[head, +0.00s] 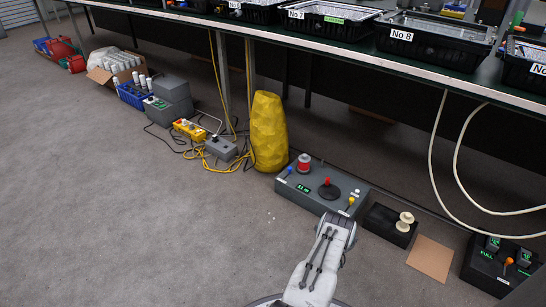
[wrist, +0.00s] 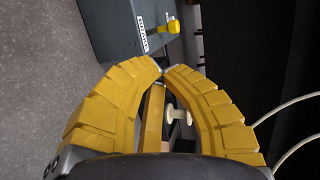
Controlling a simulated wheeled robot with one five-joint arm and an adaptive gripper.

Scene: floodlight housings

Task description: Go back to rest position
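My gripper (wrist: 163,70) shows in the wrist view as two ribbed yellow fingers, bowed outward with their tips together and no object seen held. In the head view my arm reaches from the bottom edge towards the grey control box (head: 322,188); the fingers cannot be made out there. This box has a red button, a red-topped joystick, a blue lever and a yellow lever (head: 351,201). The yellow lever also shows in the wrist view (wrist: 172,27), beyond the fingertips and apart from them. A white spool-shaped knob (wrist: 176,116) shows through the gap between the fingers.
A black box with a cream knob (head: 391,224), a brown board (head: 430,258) and a black switch box (head: 500,266) lie on the right. A yellow sack-like column (head: 268,132) stands behind. A long table (head: 350,62) bears bins. Cables hang and trail.

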